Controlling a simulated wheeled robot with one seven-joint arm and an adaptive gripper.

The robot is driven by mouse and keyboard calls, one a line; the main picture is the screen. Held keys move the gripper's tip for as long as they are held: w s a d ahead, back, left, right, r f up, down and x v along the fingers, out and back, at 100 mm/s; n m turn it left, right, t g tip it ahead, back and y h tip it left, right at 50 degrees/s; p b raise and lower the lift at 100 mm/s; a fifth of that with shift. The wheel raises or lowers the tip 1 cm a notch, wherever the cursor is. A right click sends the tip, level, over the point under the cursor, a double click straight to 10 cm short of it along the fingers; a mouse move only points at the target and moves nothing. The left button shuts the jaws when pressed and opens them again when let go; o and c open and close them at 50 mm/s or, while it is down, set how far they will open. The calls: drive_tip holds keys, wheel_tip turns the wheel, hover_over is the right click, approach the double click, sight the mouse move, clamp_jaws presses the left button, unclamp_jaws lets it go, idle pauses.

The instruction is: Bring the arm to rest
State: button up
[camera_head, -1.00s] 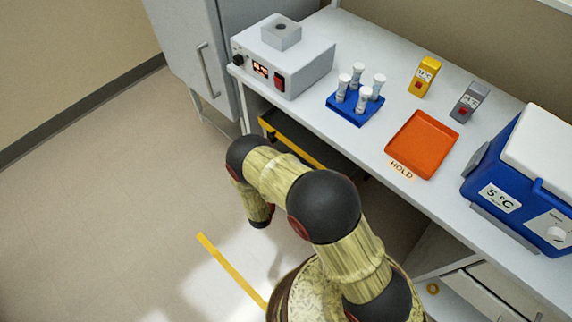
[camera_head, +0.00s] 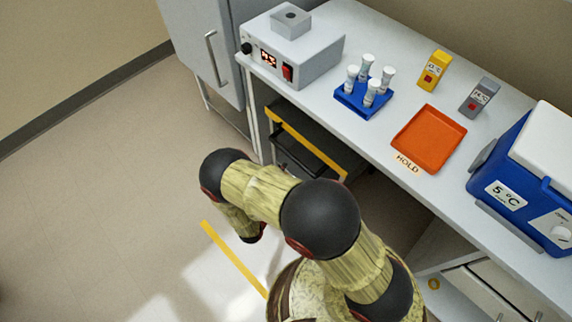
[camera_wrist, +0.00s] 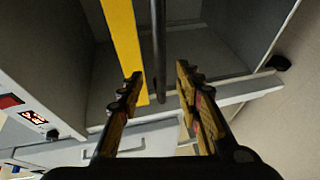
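My arm (camera_head: 258,190) is bent, with its black joints and yellowish links folded in front of the bench in the head view. In that view its far end hangs down over the floor, and the fingers cannot be made out. In the wrist view my gripper (camera_wrist: 160,85) has its two fingers apart, with nothing between them. Behind the fingers are a yellow strip (camera_wrist: 122,40), a dark rod (camera_wrist: 158,45) and the inside of a grey cabinet space. I cannot tell whether anything touches the fingers.
The bench (camera_head: 345,135) carries a heater box (camera_head: 300,62), a blue vial rack (camera_head: 355,101) with several vials, an orange tray (camera_head: 430,138), yellow (camera_head: 434,70) and grey (camera_head: 478,96) timers, and a blue cooler (camera_head: 520,180). Open floor (camera_head: 90,210) lies left, with a yellow line (camera_head: 233,258).

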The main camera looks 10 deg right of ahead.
drive_tip(key=shift+v, duration=0.85)
